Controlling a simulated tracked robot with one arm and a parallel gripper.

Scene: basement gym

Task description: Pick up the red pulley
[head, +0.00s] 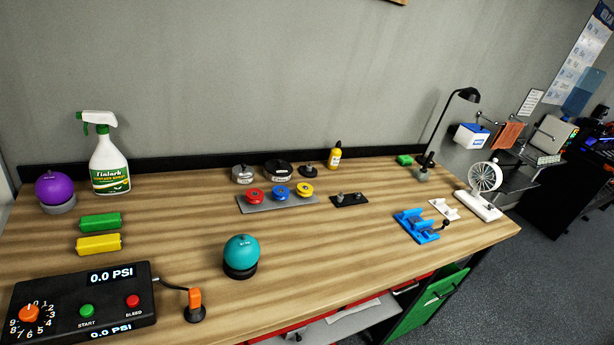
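The red pulley (255,195) is a small spool-shaped wheel. It sits at the left end of a grey plate (290,207) on the wooden workbench, toward the back. A blue pulley (280,193) and a yellow pulley (305,189) stand beside it on the same plate, in a row to its right. Nothing covers the red pulley from this view. My gripper does not show in the head view.
Metal weights (242,173) stand close behind the pulleys. A black plate with pegs (349,199) lies to their right. A teal ball (241,253) on a dark base stands in front. A control box (84,302) fills the front left. Bare wood (330,245) lies right of the ball.

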